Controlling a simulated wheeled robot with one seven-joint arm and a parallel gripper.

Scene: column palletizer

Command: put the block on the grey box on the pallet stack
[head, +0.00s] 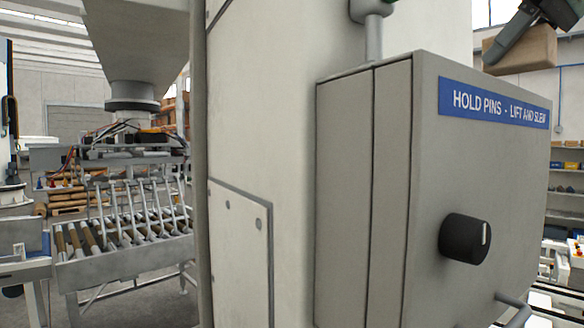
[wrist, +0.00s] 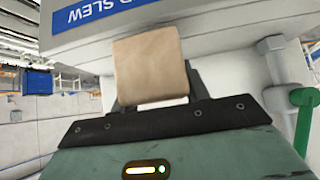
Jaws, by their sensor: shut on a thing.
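A tan block (head: 522,50) is at the upper right of the head view, above the right end of the grey box (head: 390,190). My gripper (head: 512,40) is shut on it; a dark finger crosses its near face. In the wrist view, the block (wrist: 148,65) sits between the fingers of my gripper (wrist: 155,90). Behind it is the underside-up view of the grey box (wrist: 215,30) with its blue label. The block looks clear of the box in the head view, but the exact gap cannot be told. The pallet stack cannot be made out in either view.
The grey box carries a black knob (head: 465,238) and is fixed beside a wide pale column (head: 240,120). A roller conveyor (head: 125,235) stands at the left. Shelves (head: 567,180) are at the far right.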

